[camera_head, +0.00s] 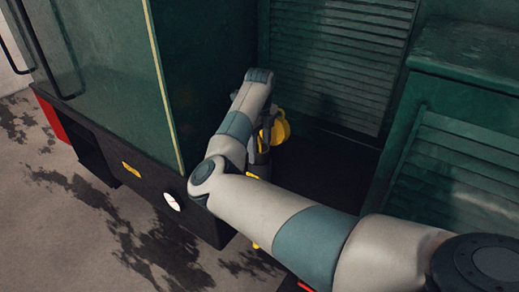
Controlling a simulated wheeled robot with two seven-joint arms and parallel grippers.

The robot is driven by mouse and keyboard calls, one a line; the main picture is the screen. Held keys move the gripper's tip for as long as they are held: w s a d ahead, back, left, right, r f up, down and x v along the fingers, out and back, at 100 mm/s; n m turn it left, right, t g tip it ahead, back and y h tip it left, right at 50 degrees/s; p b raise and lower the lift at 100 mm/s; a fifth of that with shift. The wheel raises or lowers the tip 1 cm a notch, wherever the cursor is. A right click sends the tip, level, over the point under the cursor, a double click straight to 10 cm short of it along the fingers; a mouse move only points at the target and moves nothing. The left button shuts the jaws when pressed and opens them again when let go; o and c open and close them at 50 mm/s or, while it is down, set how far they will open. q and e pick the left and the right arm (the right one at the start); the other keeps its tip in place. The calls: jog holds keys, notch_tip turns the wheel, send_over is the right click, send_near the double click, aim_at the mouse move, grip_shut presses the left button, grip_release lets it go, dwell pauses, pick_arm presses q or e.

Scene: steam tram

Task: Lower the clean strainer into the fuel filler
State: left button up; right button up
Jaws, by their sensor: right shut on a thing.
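My right arm reaches in from the lower right and bends at its elbow, and its forearm runs up to the recess between the green panels. My right gripper (262,146) is mostly hidden behind the forearm. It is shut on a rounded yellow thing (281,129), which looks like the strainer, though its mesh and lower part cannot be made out. The fuel filler cannot be picked out; the arm and the dark recess may hide it. My left gripper is not in view.
A tall green cabinet (108,75) stands close left of the forearm. A louvred green panel (335,60) is behind, and a green louvred box (462,150) stands at the right. A dark ledge (325,170) lies between them. Stained paving (75,215) is at the lower left.

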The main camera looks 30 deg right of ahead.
jog(key=shift+f+b, duration=0.3)
jog(key=shift+f, duration=0.1)
dwell(0.5)
jog(key=o, duration=1.2)
jog(key=shift+c, duration=0.2)
jog(key=shift+s+f, duration=0.1)
jog(key=shift+f, duration=0.05)
jog(key=shift+c, duration=0.4)
jog(key=shift+o, duration=0.6)
jog(key=shift+a, duration=0.1)
